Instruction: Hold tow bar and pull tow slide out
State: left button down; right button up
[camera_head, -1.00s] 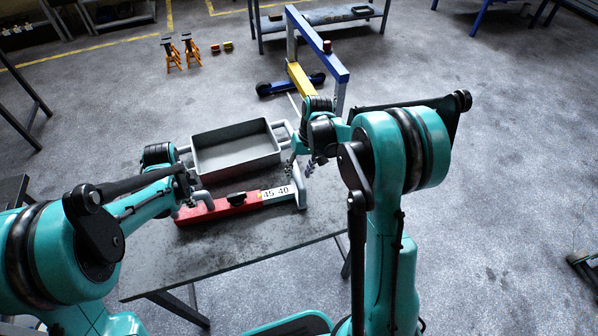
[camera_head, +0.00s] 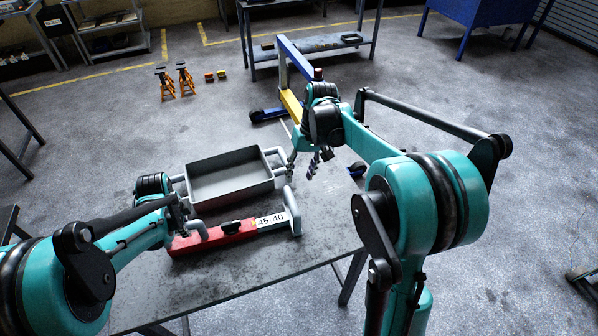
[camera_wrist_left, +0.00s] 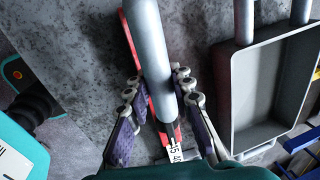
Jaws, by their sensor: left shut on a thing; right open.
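The red tow bar (camera_head: 215,237) lies on the table with a grey handle at its left end. The tow slide (camera_head: 272,221), a lighter bar labelled "45 40", sticks out of its right end and ends in an upright grey handle (camera_head: 292,210). My left gripper (camera_head: 182,222) is shut on the tow bar's grey handle. In the left wrist view its fingers (camera_wrist_left: 160,100) lie either side of the grey tube (camera_wrist_left: 150,50), with the red bar behind. My right gripper (camera_head: 305,165) is open, above and beyond the slide's handle, apart from it; its fingertips are small here.
A grey tray (camera_head: 231,190) with tubular handles at both ends stands just behind the tow bar. The table's front (camera_head: 250,275) is bare. A blue and yellow hoist (camera_head: 292,100) stands behind the table. Orange jack stands (camera_head: 175,82) are on the floor further back.

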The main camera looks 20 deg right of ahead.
pick_arm(q)
jog(key=c, duration=1.2)
grip_release()
jog(key=shift+r, duration=0.1)
notch_tip(320, 180, up, 11)
jog(key=s, duration=0.2)
jog(key=s+a+n+t, duration=0.1)
jog(key=s+n, duration=0.5)
jog(key=s+a+r+n+t+b, duration=0.1)
jog(key=s+a+n+t, duration=0.1)
jog(key=s+n, duration=0.4)
jog(key=s+a+n+t+b, duration=0.1)
jog(key=s+n+t, duration=0.1)
jog(key=s+n, duration=0.4)
jog(key=shift+s+a+r+n, duration=0.1)
jog(key=shift+s+a+n, duration=0.1)
jog(key=shift+s, duration=0.2)
jog(key=shift+s+a+r+n, duration=0.1)
jog(key=shift+s+n, duration=0.1)
jog(key=shift+s, duration=0.15)
pick_arm(e)
jog(key=s+a+t+h, duration=0.1)
jog(key=s+a+t, duration=0.1)
jog(key=s, duration=0.7)
jog(key=s+a+t+h, duration=0.1)
jog(key=s+a+t, duration=0.2)
jog(key=s, duration=0.7)
jog(key=shift+r+n+t, duration=0.15)
jog(key=shift+n+t, duration=0.25)
jog(key=shift+t, duration=0.6)
